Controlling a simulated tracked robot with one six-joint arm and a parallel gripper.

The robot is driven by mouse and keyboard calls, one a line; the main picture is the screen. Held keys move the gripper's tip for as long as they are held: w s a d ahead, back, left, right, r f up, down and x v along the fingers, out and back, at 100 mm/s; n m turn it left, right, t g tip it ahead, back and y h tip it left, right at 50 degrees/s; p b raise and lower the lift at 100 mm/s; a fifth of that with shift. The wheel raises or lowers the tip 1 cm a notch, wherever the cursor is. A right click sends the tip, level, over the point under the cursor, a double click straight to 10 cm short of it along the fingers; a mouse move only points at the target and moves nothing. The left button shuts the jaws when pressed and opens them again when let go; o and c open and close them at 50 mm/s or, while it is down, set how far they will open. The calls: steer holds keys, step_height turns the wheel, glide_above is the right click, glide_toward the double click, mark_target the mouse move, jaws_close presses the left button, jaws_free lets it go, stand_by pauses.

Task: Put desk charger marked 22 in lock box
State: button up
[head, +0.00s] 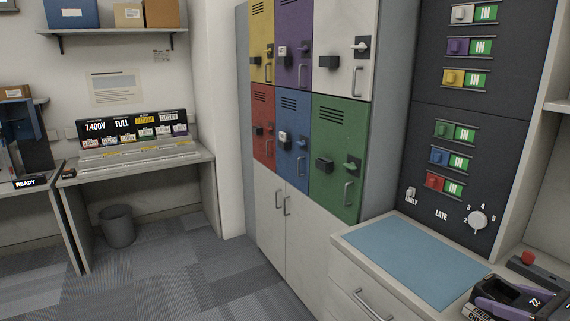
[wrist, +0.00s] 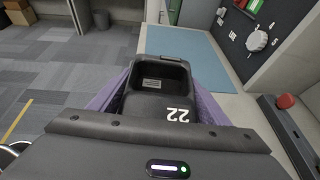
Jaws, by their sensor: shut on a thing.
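The desk charger (wrist: 160,88) is a black cradle with an empty pocket and a white 22 on it. My gripper (wrist: 158,97) is shut on it, with one purple finger along each side. In the head view the charger (head: 518,289) shows at the lower right corner, by the grey counter, partly cut off by the frame edge. I cannot tell which thing here is the lock box. Coloured lockers (head: 335,150) stand in the middle, their doors looking closed.
A blue mat (head: 411,258) lies bare on the counter. A dark panel (head: 470,110) with coloured switches and a dial rises behind it. A black bar with a red knob (head: 528,257) is beside the charger. A desk (head: 140,163) and bin (head: 118,226) stand left; the carpet between is clear.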

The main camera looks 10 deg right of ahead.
steer(key=shift+n+y, duration=0.5)
steer(key=w+a+f, duration=0.1)
steer(key=w+a, duration=0.2)
steer(key=w+a+f, duration=0.2)
steer(key=w+a, duration=0.1)
steer(key=a, duration=0.1)
steer(key=w+a+f, duration=0.1)
steer(key=w+a, duration=0.2)
steer(key=shift+w+a+f, duration=0.2)
steer(key=shift+w+a, duration=0.05)
steer(key=shift+w, duration=0.05)
steer(key=w+a+f, duration=0.1)
steer(key=a+f, duration=0.4)
steer(key=a, duration=0.4)
steer(key=w+a+f, duration=0.1)
steer(key=a+f, duration=0.5)
steer(key=a, duration=0.4)
steer(key=w+a+f+n+g+y, duration=0.1)
steer(key=a+f, duration=0.4)
steer(key=a, duration=0.5)
steer(key=shift+w+f, duration=0.3)
steer(key=shift+w, duration=0.05)
steer(key=shift+a+r, duration=0.1)
step_height(320, 180, up, 12)
steer(key=w+m+t+h, duration=0.1)
steer(key=w+m+h, duration=0.1)
steer(key=shift+w+r, duration=0.2)
steer(key=shift+w, duration=0.05)
